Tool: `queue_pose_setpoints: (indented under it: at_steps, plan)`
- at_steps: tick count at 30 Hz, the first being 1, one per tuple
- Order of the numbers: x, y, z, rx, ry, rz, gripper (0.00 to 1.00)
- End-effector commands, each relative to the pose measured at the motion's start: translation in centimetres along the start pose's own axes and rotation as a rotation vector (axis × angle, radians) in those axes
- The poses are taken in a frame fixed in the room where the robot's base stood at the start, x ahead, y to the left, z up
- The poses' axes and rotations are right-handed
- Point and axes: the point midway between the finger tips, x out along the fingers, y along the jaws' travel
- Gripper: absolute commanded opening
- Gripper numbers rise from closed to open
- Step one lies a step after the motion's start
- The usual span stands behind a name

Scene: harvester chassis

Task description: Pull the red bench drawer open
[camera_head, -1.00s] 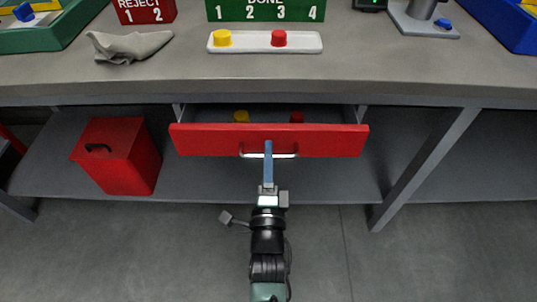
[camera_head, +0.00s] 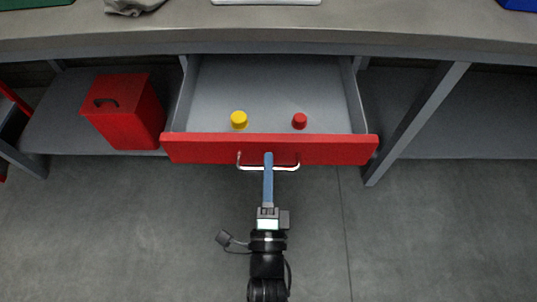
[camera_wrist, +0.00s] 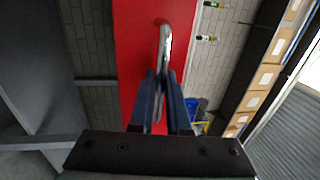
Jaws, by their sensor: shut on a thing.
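The red bench drawer (camera_head: 200,149) is pulled well out from under the bench top. Its grey inside shows, with a yellow knob-like piece (camera_head: 239,120) and a red one (camera_head: 300,121) near the front. My gripper (camera_head: 268,160) is shut on the drawer's silver bar handle (camera_head: 287,168) at its middle. In the wrist view, the blue fingers of my gripper (camera_wrist: 164,92) close around the handle (camera_wrist: 165,45) in front of the red drawer front (camera_wrist: 135,40). The back of the drawer lies under the bench edge.
The grey bench top (camera_head: 400,25) runs across above the drawer. A red bin (camera_head: 124,112) stands on the lower shelf (camera_head: 55,125) to the left. A slanted grey bench leg (camera_head: 418,122) stands right of the drawer. The floor (camera_head: 420,240) in front is clear.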

Motion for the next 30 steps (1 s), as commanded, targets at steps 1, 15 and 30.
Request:
queue_pose_setpoints:
  at_steps: [1,15,30]
  plan:
    - [-0.1,0.1,0.1,0.001,-0.001,0.002,0.00]
    - [-0.1,0.0,0.0,0.000,-0.001,0.001,0.27]
    - [-4.3,0.1,0.0,-0.001,-0.002,0.007,0.27]
